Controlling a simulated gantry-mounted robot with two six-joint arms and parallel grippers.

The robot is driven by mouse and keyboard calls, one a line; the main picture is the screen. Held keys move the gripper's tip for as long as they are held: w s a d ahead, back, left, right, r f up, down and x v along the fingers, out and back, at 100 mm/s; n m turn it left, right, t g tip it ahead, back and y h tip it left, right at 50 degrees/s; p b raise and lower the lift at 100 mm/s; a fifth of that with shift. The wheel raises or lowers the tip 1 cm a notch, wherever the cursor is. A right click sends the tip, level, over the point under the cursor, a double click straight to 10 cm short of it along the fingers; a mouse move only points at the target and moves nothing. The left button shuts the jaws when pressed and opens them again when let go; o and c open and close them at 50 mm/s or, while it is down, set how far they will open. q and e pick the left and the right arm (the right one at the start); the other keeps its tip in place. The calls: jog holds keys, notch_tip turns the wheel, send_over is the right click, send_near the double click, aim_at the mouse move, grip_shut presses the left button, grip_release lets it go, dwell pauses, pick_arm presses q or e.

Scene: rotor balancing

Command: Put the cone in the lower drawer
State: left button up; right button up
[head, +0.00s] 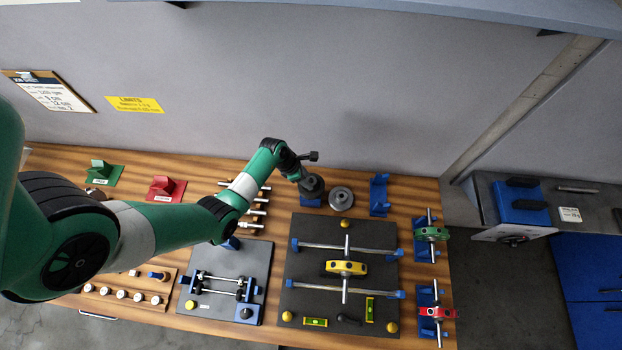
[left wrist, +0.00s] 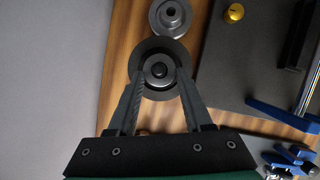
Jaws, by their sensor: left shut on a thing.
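My left gripper (head: 302,172) reaches over the back of the wooden bench. It is shut on a dark grey round stepped part that looks like the cone (head: 313,187). In the left wrist view, my left gripper (left wrist: 159,85) has its fingers on both sides of the cone's narrow upper part (left wrist: 158,70), above its wide round base. I cannot tell if the base touches the bench. A lighter grey round part (head: 341,198) stands just right of it and also shows in the left wrist view (left wrist: 171,15). My right gripper is not in view.
A dark mat (head: 300,310) holds a yellow rotor (head: 346,267) on rails. A blue stand (head: 379,194) is to the right of the round parts. A handle (head: 83,318) shows at the bench's front left. A blue cabinet (head: 590,275) with handles stands at the far right.

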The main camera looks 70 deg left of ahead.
pick_arm(q)
grip_shut()
jog(key=shift+r, duration=0.1)
jog(key=shift+r, duration=0.3)
notch_tip(320, 180, up, 2)
jog(key=shift+r+p, duration=0.15)
jog(key=shift+p, duration=0.45)
jog(key=s+d+r, duration=0.9)
jog(key=d+r, duration=0.1)
jog(key=d, duration=0.1)
jog(key=shift+b, duration=0.3)
